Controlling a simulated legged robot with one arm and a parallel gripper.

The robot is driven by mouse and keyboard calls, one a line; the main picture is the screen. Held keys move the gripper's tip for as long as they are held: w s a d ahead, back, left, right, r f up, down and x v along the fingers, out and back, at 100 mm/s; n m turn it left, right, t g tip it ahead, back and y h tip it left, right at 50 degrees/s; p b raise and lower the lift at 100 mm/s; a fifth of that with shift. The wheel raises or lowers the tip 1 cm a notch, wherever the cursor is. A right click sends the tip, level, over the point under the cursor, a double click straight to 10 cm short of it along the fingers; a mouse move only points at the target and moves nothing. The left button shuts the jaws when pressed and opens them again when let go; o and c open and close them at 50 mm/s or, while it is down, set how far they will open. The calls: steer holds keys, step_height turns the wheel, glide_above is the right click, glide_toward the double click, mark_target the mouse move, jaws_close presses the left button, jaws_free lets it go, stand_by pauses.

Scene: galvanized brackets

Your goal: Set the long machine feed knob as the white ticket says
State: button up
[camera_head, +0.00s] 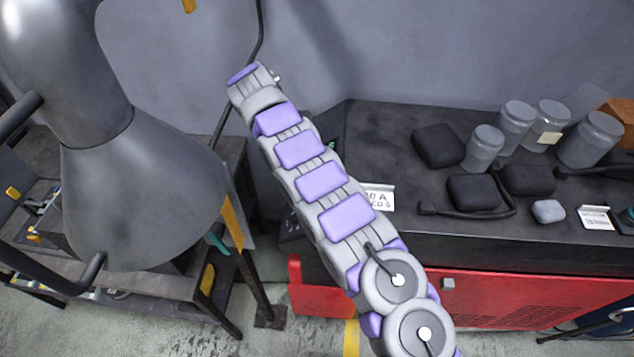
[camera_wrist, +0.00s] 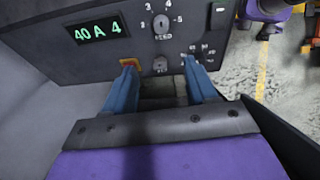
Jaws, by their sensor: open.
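In the wrist view, a dark machine panel (camera_wrist: 105,62) fills the top. Its green display (camera_wrist: 98,30) reads "40 A 4". A dark round knob (camera_wrist: 160,22) sits in a ring of small numbers, with a small label below it; which number it points to is unclear. A smaller knob (camera_wrist: 160,64) lies lower, between the blue fingertips of my gripper (camera_wrist: 160,68). My gripper is open, and I cannot tell whether it touches the panel. In the head view, a white ticket (camera_head: 380,197) is partly hidden behind my arm; an "A" shows, the rest is unclear.
An orange-red square part (camera_wrist: 129,63) is by the left fingertip. In the head view, a dark bench (camera_head: 390,125) carries grey jars (camera_head: 515,122), black blocks (camera_head: 437,145) and a second white ticket (camera_head: 597,217). A red cabinet front (camera_head: 500,285) lies below.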

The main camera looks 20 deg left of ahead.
steer(key=x, duration=1.1)
steer(key=shift+d+f, duration=0.25)
steer(key=shift+f, duration=0.1)
steer(key=shift+w+d+f, duration=0.2)
steer(key=shift+d+f, duration=0.8)
steer(key=shift+f, duration=0.25)
steer(key=shift+d+f, duration=0.25)
steer(key=shift+d, duration=0.05)
steer(key=shift+a+f, duration=0.15)
steer(key=shift+a, duration=0.4)
steer(key=c, duration=0.3)
steer(key=shift+d+r, duration=0.2)
steer(key=c, duration=0.5)
steer(key=shift+w+d, duration=0.1)
steer(key=shift+c, duration=1.1)
